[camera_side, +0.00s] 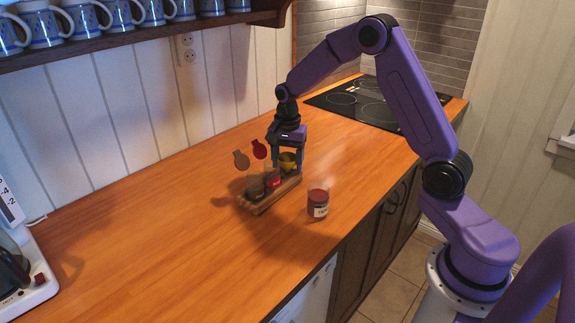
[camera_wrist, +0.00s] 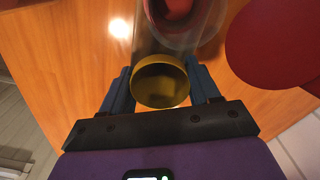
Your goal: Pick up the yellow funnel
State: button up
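The yellow funnel (camera_side: 289,165) is at the far right end of a small wooden tray (camera_side: 262,206) in the side view. In the wrist view, its round yellow rim (camera_wrist: 160,104) faces the camera. My gripper (camera_side: 288,163) points down over the funnel. In the wrist view, the fingers of my gripper (camera_wrist: 160,85) are wide apart, one on each side of the rim. Whether they touch it cannot be told. The funnel's lower part is hidden.
The tray also holds a dark jar (camera_side: 255,188) and a red-labelled jar (camera_side: 273,179). A brown disc (camera_side: 241,160) and a red disc (camera_side: 259,149) stick up just left of my gripper. A red-lidded jar (camera_side: 318,204) stands right of the tray. Counter space at left is clear.

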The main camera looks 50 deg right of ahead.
jog(key=c, duration=0.3)
jog(key=shift+r, duration=0.1)
jog(key=shift+c, duration=0.2)
